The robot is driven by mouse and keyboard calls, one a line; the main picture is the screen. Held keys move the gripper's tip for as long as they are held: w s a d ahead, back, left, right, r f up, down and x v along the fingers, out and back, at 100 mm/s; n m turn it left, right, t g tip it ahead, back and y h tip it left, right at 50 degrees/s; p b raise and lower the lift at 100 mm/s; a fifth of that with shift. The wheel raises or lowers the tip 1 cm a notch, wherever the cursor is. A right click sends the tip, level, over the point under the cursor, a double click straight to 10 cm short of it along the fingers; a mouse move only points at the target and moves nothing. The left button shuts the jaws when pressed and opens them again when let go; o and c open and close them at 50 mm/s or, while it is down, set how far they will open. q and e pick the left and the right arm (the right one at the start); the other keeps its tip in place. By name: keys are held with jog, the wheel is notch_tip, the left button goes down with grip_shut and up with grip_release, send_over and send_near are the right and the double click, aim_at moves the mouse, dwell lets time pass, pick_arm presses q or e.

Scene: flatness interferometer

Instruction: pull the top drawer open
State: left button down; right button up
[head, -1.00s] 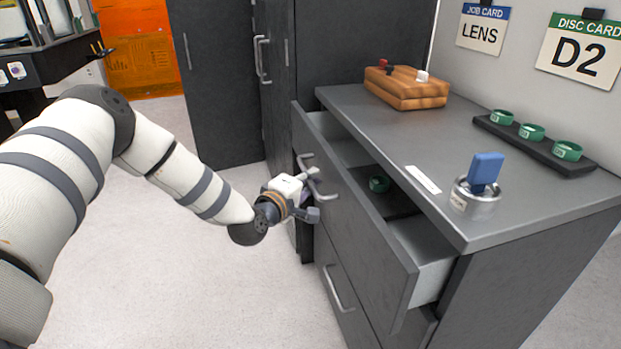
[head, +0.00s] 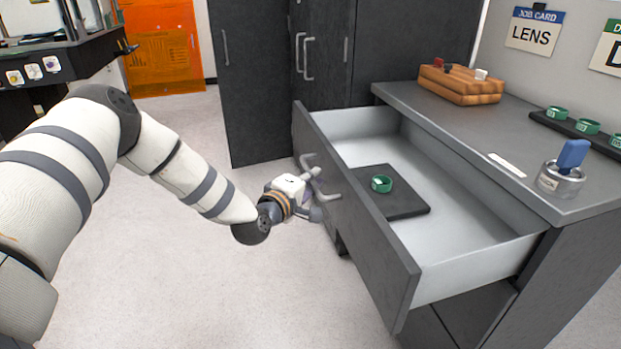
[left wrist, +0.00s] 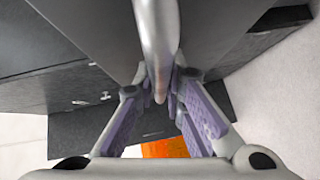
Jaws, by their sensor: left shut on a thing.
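The top drawer (head: 350,214) of the grey cabinet stands far out, its pale inside showing. In it a green ring (head: 381,184) sits on a dark mat (head: 408,205). My left gripper (head: 316,196) is at the drawer's front, shut on the drawer handle (head: 309,163). In the left wrist view the handle (left wrist: 158,50) runs as a metal bar down between the purple-padded fingers (left wrist: 172,105). My right gripper is not in view.
On the cabinet top (head: 440,115) are a wooden block (head: 460,86), a dark rack (head: 570,127) with green rings, and a metal pot (head: 560,182) with a blue piece. A tall dark cabinet (head: 258,80) stands behind. The floor (head: 240,285) before the drawer is clear.

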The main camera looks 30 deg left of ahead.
pick_arm(q)
jog(key=shift+w+d, duration=0.1)
jog(key=c, duration=1.7)
grip_release()
jog(key=shift+o, duration=0.2)
jog(key=s+d+r, duration=0.1)
jog(key=s, duration=1.1)
jog(key=shift+r, duration=0.4)
